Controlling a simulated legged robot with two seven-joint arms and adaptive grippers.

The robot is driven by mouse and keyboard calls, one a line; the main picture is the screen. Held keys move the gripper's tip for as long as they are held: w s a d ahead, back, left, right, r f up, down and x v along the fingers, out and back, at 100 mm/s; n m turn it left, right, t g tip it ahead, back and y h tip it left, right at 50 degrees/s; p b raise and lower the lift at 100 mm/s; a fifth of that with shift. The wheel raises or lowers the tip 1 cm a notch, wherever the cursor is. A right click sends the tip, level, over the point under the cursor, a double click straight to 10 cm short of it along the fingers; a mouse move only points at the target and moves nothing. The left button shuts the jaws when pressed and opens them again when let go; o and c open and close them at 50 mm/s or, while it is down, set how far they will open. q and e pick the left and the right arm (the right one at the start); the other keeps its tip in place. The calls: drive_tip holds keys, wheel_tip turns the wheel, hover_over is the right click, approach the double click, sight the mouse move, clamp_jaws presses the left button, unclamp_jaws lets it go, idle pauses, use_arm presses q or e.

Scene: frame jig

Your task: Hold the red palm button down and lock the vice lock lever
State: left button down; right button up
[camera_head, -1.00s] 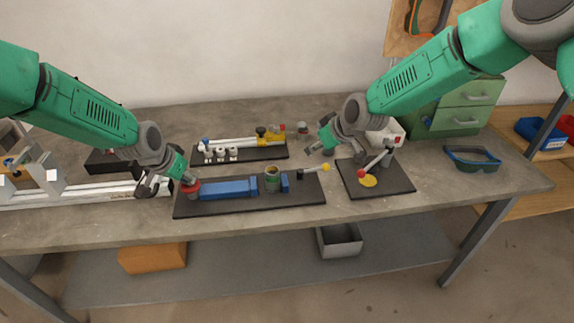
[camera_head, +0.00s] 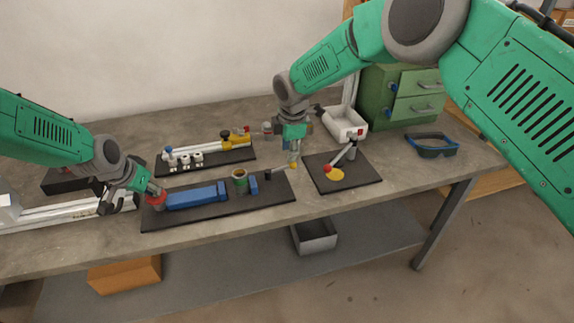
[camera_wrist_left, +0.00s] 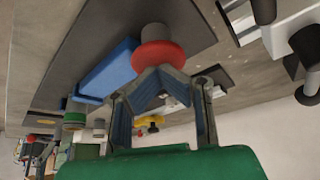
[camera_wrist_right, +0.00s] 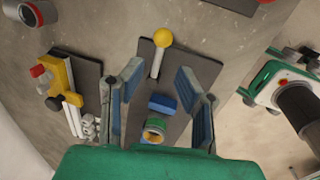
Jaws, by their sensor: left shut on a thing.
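The red palm button (camera_head: 156,200) sits at the left end of a black plate (camera_head: 180,220) with a blue vice (camera_head: 197,196). My left gripper (camera_head: 148,190) is at the button, and in the left wrist view its fingertips close against the red cap (camera_wrist_left: 158,55). The lever with the yellow ball knob (camera_head: 293,166), likely the vice lock lever, sticks out at the plate's right end. My right gripper (camera_head: 293,156) is just above this knob. In the right wrist view its fingers are spread, with the yellow knob (camera_wrist_right: 162,38) beyond the gap between them.
A second black plate (camera_head: 362,175) with a red-knobbed lever and yellow disc lies to the right. A plate with yellow and white parts (camera_head: 205,155) lies behind the vice.

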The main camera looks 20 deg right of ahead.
sight(287, 166)
drive_tip(key=f, duration=0.4)
drive_tip(key=w+f, duration=0.1)
drive_tip(key=f, duration=0.1)
drive_tip(key=shift+w+f, duration=0.1)
drive_tip(key=shift+f, duration=0.15)
clamp_jaws()
